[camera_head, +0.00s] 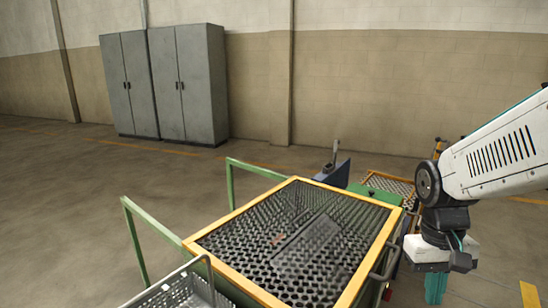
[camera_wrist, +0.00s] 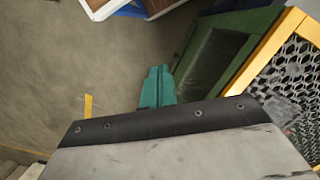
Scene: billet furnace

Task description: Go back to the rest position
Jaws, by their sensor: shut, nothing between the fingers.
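My gripper (camera_head: 435,288) hangs at the right side of the head view, below my white arm, with its teal fingers pointing down. In the wrist view my gripper (camera_wrist: 158,75) shows as two teal fingers side by side, closed together with nothing between them. It is beside the green cart, apart from it, with floor below. The cart's yellow-framed mesh cover (camera_head: 296,178) is to the left of the gripper in the head view. The lower part of the gripper is cut off by the frame's edge in the head view.
A green cart body (camera_wrist: 207,70) and its yellow-edged mesh (camera_wrist: 290,50) are close to the right in the wrist view. A wire basket (camera_head: 180,295) is at the front. Grey cabinets (camera_head: 165,85) stand against the far wall. Floor at left (camera_head: 60,200) is clear.

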